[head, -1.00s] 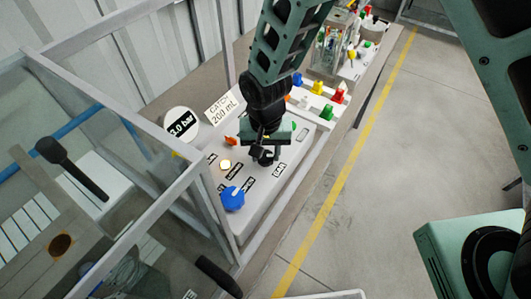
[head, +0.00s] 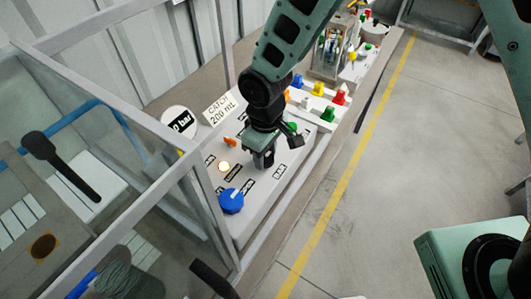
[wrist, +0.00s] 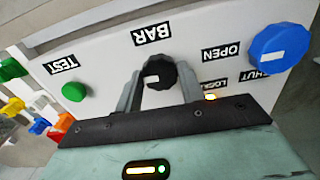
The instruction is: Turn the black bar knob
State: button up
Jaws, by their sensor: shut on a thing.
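The black knob (wrist: 160,75) sits on the white panel (wrist: 105,60) under the BAR label (wrist: 152,34). It has a small white mark on its face. In the wrist view my gripper (wrist: 160,82) has one finger on each side of the knob, close against it. In the head view my gripper (head: 264,160) is down at the panel and hides most of the knob.
A blue knob (head: 231,200) stands near the panel's front end. An orange knob (head: 230,142), a lit lamp (head: 224,167) and a green button (wrist: 74,91) are close by. A framed clear enclosure (head: 190,165) stands to the left. The floor at right is clear.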

jog(key=n, duration=0.4)
jog(key=shift+n, duration=0.3)
jog(key=n, duration=0.4)
jog(key=shift+r+n+p, duration=0.1)
jog(key=shift+n+p, duration=0.2)
jog(key=shift+p, duration=0.05)
jog(key=n+p, duration=0.1)
jog(key=n, duration=0.3)
jog(key=shift+n+p, duration=0.8)
jog(key=shift+n, duration=1.6)
jog(key=o, duration=1)
